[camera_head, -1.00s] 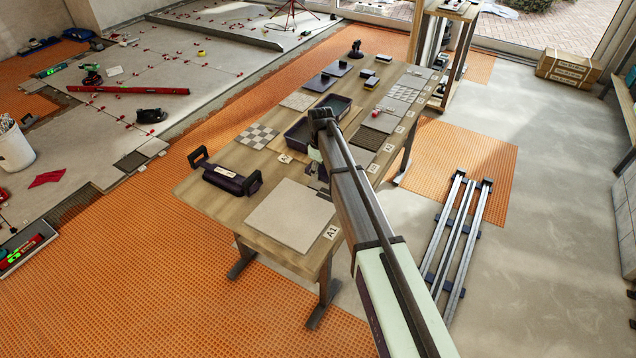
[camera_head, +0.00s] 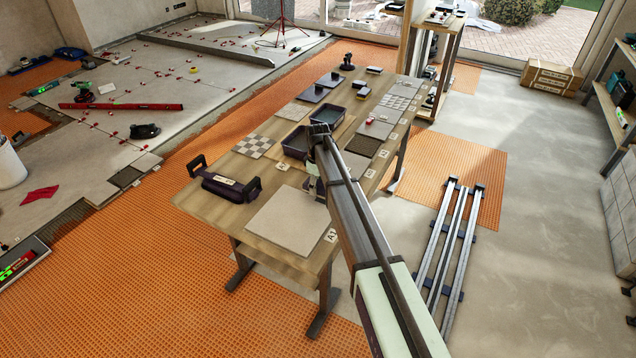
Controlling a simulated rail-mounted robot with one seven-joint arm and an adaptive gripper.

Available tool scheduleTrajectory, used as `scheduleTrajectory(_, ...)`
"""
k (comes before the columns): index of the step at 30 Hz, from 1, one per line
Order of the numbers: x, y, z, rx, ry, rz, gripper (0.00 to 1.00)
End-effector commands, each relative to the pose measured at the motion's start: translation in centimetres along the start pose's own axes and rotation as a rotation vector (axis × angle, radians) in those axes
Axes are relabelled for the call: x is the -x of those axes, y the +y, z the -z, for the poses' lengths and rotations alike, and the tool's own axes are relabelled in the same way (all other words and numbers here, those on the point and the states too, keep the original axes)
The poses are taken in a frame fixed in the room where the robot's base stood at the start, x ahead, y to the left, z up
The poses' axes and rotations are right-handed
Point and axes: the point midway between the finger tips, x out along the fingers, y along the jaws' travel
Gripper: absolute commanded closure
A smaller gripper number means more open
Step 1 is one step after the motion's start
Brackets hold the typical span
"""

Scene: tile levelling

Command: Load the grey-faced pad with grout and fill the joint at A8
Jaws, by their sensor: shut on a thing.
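My gripper (camera_head: 313,188) is low over the near part of the workbench, just behind the large pale tile beside label A1 (camera_head: 331,235). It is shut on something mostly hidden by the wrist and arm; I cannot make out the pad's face. A dark tray (camera_head: 294,143) lies beyond it, partly covered by the arm, with another dark tray section (camera_head: 326,116) farther back. I cannot tell which holds grout. Small tile panels, including a checkered one (camera_head: 403,91), lie along the far right side. Their labels are too small to read, so I cannot pick out A8.
A dark double-handled tool (camera_head: 230,187) stands at the bench's left edge. A checkered panel (camera_head: 254,145) lies behind it. Dark floats (camera_head: 313,93) and small blocks (camera_head: 363,93) are farther back. Metal rails (camera_head: 447,240) lie on the floor to the right.

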Motion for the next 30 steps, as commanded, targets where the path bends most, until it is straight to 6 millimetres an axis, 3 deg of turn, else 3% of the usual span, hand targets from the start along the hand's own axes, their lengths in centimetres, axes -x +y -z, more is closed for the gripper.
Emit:
scheduleTrajectory(9,-3.6,-0.1,0.1,0.002,-0.001,0.002,0.84)
scheduleTrajectory(10,-3.1,0.0,0.6,0.002,0.0,0.0,0.84)
scheduleTrajectory(11,-3.1,0.0,0.8,0.002,0.0,0.0,0.9)
scheduleTrajectory(27,-3.3,0.3,4.9,-0.003,0.0,0.001,0.91)
scheduleTrajectory(30,-3.2,0.1,4.0,-0.004,0.0,0.001,0.91)
